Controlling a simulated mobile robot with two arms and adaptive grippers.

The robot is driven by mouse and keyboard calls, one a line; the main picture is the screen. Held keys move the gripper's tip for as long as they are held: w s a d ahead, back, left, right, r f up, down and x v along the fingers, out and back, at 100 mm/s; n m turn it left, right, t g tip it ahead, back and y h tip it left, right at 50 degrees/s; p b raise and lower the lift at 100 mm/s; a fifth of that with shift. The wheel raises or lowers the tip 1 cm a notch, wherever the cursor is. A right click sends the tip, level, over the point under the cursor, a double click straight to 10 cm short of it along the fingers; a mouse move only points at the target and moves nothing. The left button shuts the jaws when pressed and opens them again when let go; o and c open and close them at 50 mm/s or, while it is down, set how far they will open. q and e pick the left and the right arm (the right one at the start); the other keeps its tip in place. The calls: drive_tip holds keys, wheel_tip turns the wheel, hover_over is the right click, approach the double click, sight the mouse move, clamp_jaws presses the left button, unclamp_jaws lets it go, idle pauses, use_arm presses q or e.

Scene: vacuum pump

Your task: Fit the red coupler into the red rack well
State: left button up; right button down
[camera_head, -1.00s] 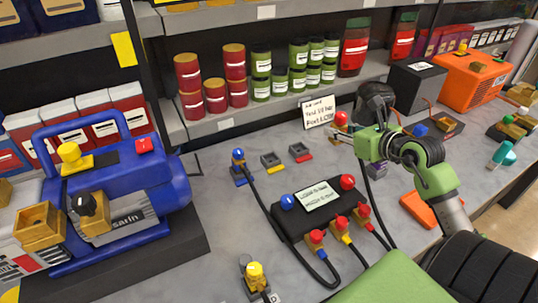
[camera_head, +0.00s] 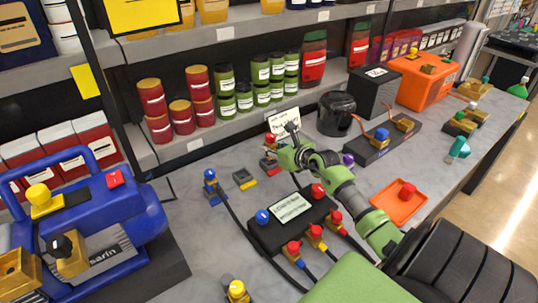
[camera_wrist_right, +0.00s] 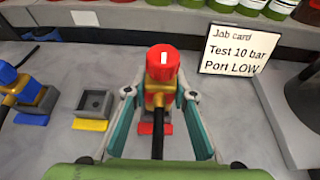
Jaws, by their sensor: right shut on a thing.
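The red coupler (camera_wrist_right: 162,64), a red cap on a brass body, stands upright between the fingertips of my right gripper (camera_wrist_right: 157,98) in the right wrist view. That gripper is shut on it. The coupler also shows in the head view (camera_head: 270,138), at the red-tagged end of the rack row. The red rack well (camera_head: 267,163) is directly below it, partly covered by the gripper; its red tag (camera_wrist_right: 165,128) shows beside a finger. I cannot tell whether the coupler is inside the well or just above it. A black hose runs from it. My left gripper is not in view.
The yellow-tagged well (camera_wrist_right: 94,104) is empty beside it, and a blue coupler (camera_head: 210,183) stands further left. A job card (camera_wrist_right: 234,47) stands close behind right. The black manifold (camera_head: 290,215) with hoses lies in front. An orange tray (camera_head: 400,204) is at the right.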

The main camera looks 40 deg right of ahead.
drive_tip(key=shift+w+f, duration=0.15)
drive_tip(key=shift+w, duration=0.1)
drive_tip(key=shift+w+f, duration=0.2)
drive_tip(key=shift+f, duration=1.55)
drive_tip(key=shift+f, duration=0.2)
drive_tip(key=c, duration=1.7)
unclamp_jaws()
drive_tip(key=shift+s, duration=0.1)
